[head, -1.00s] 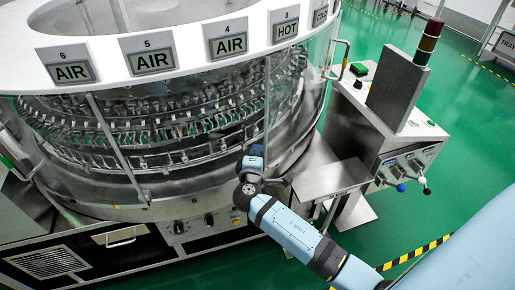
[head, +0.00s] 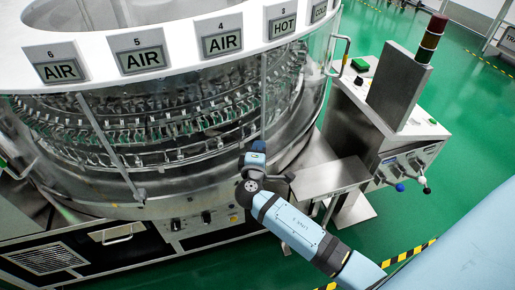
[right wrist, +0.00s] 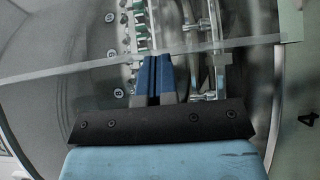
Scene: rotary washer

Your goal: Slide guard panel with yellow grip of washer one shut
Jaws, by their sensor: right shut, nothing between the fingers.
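The rotary washer (head: 150,205) is a large round machine with clear curved guard panels (head: 310,85) around its ring of metal clamps. A slanted metal bar (head: 108,145) and an upright bar (head: 264,95) run along the panels. I cannot clearly make out the yellow grip. My right gripper (head: 257,150) is shut and empty, close in front of the lower panel; I cannot tell whether it touches it. In the right wrist view its blue fingers (right wrist: 153,78) are together, with clear panel and metal fittings (right wrist: 206,60) beyond. My left gripper is not in view.
A steel control cabinet (head: 390,135) with a signal tower (head: 430,38) stands to the right. A flat steel shelf (head: 330,178) is just right of my right gripper. A metal handle (head: 342,55) sticks out at the washer's right side.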

